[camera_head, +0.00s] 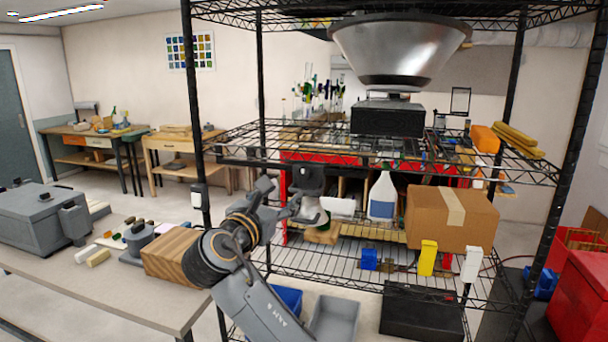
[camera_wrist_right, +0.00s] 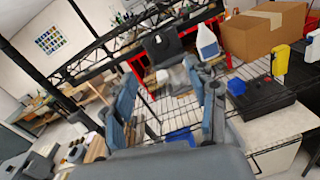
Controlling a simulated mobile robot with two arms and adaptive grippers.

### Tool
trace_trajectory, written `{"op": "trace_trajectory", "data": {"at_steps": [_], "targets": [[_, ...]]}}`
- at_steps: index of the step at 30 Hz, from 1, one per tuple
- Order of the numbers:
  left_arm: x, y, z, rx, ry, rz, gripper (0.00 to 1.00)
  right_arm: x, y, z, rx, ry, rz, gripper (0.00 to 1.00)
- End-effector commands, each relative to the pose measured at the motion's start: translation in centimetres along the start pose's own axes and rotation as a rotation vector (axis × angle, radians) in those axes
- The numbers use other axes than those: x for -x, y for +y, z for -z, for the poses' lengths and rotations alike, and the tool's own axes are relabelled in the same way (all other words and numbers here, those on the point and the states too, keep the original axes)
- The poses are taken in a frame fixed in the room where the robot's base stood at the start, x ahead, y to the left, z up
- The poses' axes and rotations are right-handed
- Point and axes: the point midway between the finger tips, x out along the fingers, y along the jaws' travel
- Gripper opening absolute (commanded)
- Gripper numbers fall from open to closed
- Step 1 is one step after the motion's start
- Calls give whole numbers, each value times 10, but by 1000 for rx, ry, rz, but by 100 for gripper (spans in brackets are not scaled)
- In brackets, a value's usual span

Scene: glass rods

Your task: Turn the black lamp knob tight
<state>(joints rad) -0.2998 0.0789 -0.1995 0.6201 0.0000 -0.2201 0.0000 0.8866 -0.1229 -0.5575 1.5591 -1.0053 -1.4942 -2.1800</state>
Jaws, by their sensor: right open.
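A black lamp fitting (camera_head: 308,179) hangs below the front edge of the middle wire shelf; it also shows in the right wrist view (camera_wrist_right: 162,43), beyond the fingers. A small round part shows on its face, but I cannot tell for sure whether this is the knob. My right gripper (camera_head: 291,201) is just left of and below the fitting in the head view. In the right wrist view its two fingers (camera_wrist_right: 163,88) are wide apart, with nothing between them. I see no contact with the fitting. My left gripper is not in view.
Black wire shelving (camera_head: 250,140) frames the area, with a post close to my right arm. A wooden block (camera_head: 170,257) sits on the bench at left.

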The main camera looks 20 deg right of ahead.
Motion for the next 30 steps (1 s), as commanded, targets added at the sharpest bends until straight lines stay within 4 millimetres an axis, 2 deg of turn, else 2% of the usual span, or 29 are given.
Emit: {"op": "trace_trajectory", "data": {"at_steps": [9, 15, 21, 30], "targets": [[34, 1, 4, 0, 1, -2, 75, -68, 0, -4, 2, 3, 4, 58], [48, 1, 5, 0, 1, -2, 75, -104, 0, -2, 1, 4, 2, 58], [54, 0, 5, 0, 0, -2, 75, -122, 0, 0, -1, 3, -1, 58], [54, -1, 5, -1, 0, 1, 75, -125, 0, 2, -3, 3, -1, 58]]}}
